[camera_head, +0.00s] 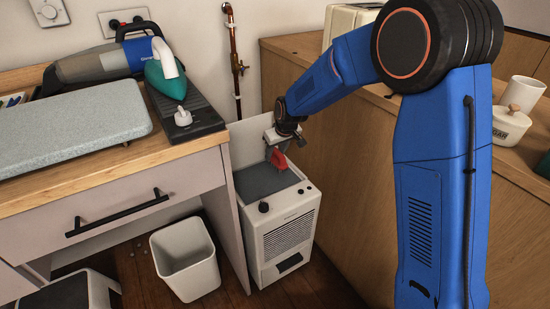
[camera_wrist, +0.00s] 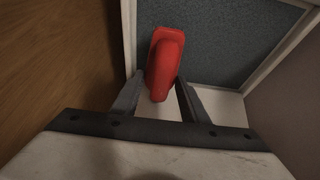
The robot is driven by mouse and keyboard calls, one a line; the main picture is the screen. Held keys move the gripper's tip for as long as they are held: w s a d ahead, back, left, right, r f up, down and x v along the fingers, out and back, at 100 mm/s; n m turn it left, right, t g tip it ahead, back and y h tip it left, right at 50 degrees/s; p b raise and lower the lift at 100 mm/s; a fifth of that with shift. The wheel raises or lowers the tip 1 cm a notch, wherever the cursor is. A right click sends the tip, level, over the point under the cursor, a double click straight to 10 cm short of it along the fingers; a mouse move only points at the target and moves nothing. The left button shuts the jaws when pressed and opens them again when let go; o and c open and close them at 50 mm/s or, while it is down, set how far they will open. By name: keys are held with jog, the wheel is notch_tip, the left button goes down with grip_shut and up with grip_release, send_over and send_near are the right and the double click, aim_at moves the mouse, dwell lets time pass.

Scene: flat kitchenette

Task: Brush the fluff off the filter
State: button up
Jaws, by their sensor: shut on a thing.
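The filter (camera_head: 262,181) is a dark grey panel in the open top of a white appliance (camera_head: 287,228) on the floor. In the wrist view the filter (camera_wrist: 225,40) shows as a blue-grey speckled surface inside a pale frame. My gripper (camera_head: 278,150) is over the appliance and shut on a red brush (camera_head: 278,160). The red brush (camera_wrist: 165,62) sits between the two fingers in the wrist view, over the filter's near left corner. Its underside is hidden, so I cannot tell whether it touches the filter. I cannot make out separate fluff.
A wooden cabinet side (camera_head: 325,180) stands close on the right of the appliance. A desk (camera_head: 120,190) with an iron (camera_head: 166,78) is on the left. A white bin (camera_head: 186,262) stands on the floor in front. A pipe (camera_head: 235,60) runs down the wall behind.

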jog(key=shift+r, duration=3.15)
jog(key=shift+s, duration=0.1)
